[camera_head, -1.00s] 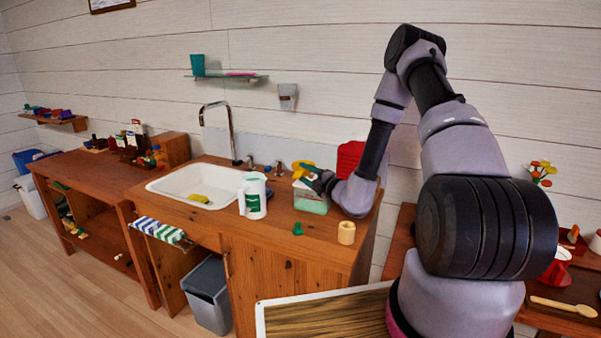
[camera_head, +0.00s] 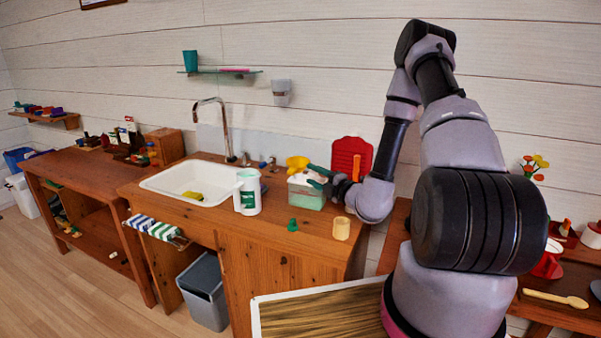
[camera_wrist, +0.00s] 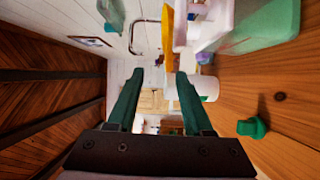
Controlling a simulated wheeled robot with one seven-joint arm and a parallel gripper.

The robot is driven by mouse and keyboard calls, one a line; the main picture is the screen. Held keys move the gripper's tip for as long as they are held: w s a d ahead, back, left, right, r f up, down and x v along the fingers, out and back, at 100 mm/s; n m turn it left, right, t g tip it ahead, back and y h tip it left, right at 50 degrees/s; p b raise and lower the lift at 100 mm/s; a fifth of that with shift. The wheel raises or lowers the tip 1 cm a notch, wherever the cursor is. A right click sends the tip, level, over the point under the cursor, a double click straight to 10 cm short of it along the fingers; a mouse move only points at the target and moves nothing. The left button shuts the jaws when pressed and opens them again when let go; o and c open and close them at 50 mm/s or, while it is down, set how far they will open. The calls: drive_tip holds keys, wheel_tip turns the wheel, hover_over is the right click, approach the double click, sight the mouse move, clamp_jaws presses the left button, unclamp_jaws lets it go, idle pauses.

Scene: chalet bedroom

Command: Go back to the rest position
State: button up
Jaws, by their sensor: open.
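My gripper (camera_head: 318,176) is above the sink counter, beside the clear green-tinted tub (camera_head: 306,192). In the wrist view its two green fingers (camera_wrist: 158,95) stand apart with nothing between them. In that view the tub (camera_wrist: 262,25) is at the upper right, close to the fingers. In the head view the fingers overlap the tub's upper right, so I cannot tell whether they touch it. My arm is bent down from the right onto the counter area.
The wooden counter (camera_head: 262,222) holds a white sink (camera_head: 180,183), a white and green pitcher (camera_head: 247,192), a small green piece (camera_head: 292,225), a tan cup (camera_head: 341,228) and a red board (camera_head: 351,157). A faucet (camera_head: 226,130) rises behind. Space above the counter is open.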

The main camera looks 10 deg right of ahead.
drive_tip(key=s+a+r+n+g+y, duration=0.2)
drive_tip(key=a+r+n+g+y, duration=0.15)
drive_tip(key=r+n, duration=0.25)
drive_tip(key=s+a+r+n+g+y, duration=0.3)
drive_tip(key=a+r+n+y, duration=0.15)
drive_tip(key=r+n, duration=0.25)
drive_tip(key=s+a+r+n+g+h, duration=0.1)
drive_tip(key=s+a+r+n+g, duration=0.15)
drive_tip(key=s+n+g, duration=0.35)
drive_tip(key=s+a+r+n+g, duration=0.2)
drive_tip(key=s+r+n, duration=0.25)
drive_tip(key=n, duration=0.25)
drive_tip(key=s+d+r+n+h, duration=0.2)
drive_tip(key=s+d+n+h, duration=0.35)
drive_tip(key=s+n, duration=0.35)
drive_tip(key=s+d+r+n+t+h, duration=0.2)
drive_tip(key=d+r+n+t+h, duration=0.4)
drive_tip(key=d+r+n, duration=0.3)
drive_tip(key=shift+s+d+n+h, duration=0.2)
drive_tip(key=shift+d+n+h, duration=0.2)
drive_tip(key=shift+d+h, duration=0.3)
